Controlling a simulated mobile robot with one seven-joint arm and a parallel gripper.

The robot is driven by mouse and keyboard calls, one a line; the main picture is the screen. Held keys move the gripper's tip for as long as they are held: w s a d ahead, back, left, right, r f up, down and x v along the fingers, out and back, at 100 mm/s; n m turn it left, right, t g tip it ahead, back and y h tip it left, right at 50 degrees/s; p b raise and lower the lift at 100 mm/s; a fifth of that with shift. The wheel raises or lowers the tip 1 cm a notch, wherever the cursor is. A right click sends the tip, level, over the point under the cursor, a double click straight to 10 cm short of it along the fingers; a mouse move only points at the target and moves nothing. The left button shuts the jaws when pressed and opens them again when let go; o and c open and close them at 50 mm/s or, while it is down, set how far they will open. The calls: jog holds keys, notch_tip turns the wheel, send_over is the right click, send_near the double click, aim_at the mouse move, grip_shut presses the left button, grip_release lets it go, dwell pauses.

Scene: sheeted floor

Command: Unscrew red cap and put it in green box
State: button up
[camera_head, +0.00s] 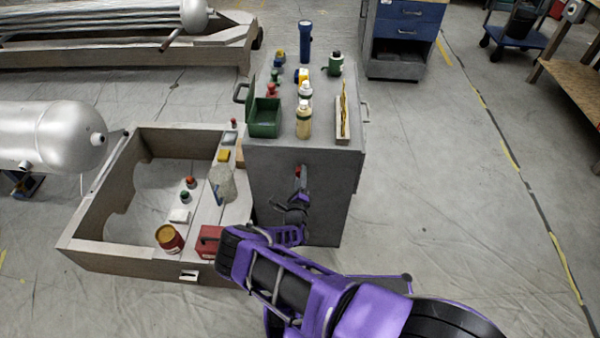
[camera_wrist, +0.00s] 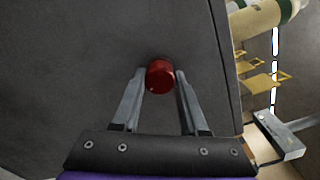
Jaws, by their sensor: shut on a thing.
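The red cap (camera_wrist: 160,76) is round and sits between the two fingertips of my gripper (camera_wrist: 159,82), which are closed on its sides. Behind it is the plain grey face of the cabinet (camera_wrist: 90,45). In the head view the cap (camera_head: 298,170) is a small red spot at the front face of the cabinet, with my gripper (camera_head: 300,178) there. I cannot tell whether the cap is still joined to that face. The green box (camera_head: 264,122) stands open on the cabinet's top, at the left front corner.
Bottles (camera_head: 304,120), a blue flashlight (camera_head: 305,45) and a narrow tray (camera_head: 342,115) crowd the cabinet top beside the green box. A low wooden crate (camera_head: 90,220) with cans and small items stands left of the cabinet.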

grip_shut()
jog(key=shift+a+f+n+b, duration=0.1)
jog(key=shift+f+n+b, duration=0.15)
jog(key=shift+n+b, duration=1.35)
jog(key=n+b, duration=0.2)
jog(key=n, duration=0.3)
jog(key=n+b, duration=0.1)
jog(key=n, duration=0.5)
jog(key=n+b, duration=0.2)
jog(key=n, duration=0.3)
jog(key=shift+r+b, duration=0.3)
jog(key=o, duration=1.1)
grip_release()
jog(key=shift+c, duration=0.2)
